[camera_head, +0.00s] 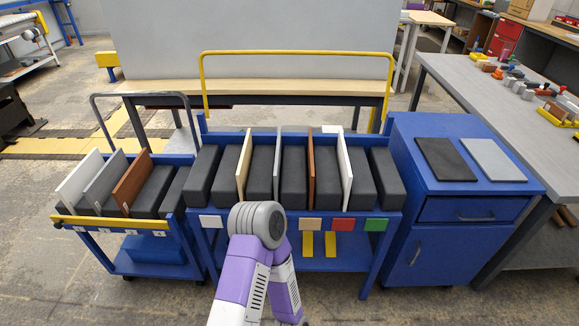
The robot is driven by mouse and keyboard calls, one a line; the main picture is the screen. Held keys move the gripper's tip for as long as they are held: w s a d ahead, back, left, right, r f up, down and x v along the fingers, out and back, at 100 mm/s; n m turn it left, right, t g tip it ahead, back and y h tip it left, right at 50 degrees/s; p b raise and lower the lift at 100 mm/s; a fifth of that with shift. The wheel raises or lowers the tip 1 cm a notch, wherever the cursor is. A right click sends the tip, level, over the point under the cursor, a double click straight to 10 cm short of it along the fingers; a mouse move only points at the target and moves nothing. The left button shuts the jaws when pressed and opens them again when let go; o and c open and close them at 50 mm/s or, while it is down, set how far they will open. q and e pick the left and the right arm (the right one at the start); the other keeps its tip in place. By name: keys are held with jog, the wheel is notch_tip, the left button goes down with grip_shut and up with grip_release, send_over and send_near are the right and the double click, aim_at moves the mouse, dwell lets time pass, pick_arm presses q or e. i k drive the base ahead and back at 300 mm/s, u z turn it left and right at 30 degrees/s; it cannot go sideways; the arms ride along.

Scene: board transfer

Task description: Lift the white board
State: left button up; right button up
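Two white boards are in view. One white board (78,179) stands tilted at the left end of the small left cart (105,221). The other white board (345,172) stands upright between dark blocks in the right part of the middle blue rack (290,215). Neither of my grippers is in view. A purple and white arm of mine, with a grey joint, rises at the bottom centre in front of the rack and covers part of its front.
The left cart also holds a grey board (106,178) and a brown board (132,180). The rack holds a beige board (244,167) and a brown board (311,172). A black panel (445,159) and a grey panel (493,159) lie on the blue cabinet (405,150).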

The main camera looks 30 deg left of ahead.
aim_at(346, 172)
jog(key=u, duration=0.95)
jog(key=i, duration=0.35)
